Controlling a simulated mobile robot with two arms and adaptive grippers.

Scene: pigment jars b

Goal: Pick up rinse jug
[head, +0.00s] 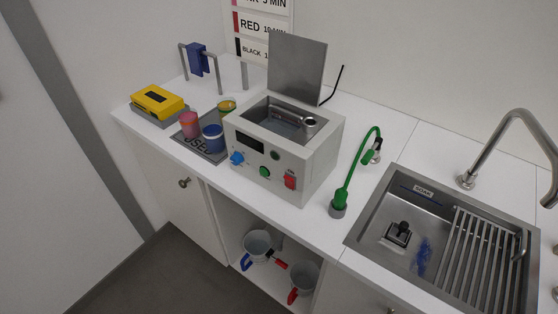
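Two pale grey jugs stand in the open shelf under the counter. One jug (257,243) has a blue handle at its lower left. The other jug (303,277) is to its right, nearer the front, and has a red handle. I cannot tell from any label which one is the rinse jug. A small red and dark item (273,260) shows between them; its shape is unclear. Neither of my grippers is in view.
A grey bath unit (318,170) with a raised lid stands on the counter above the shelf. Coloured jars, including a blue one (213,138), stand left. Cabinet doors flank the shelf opening.

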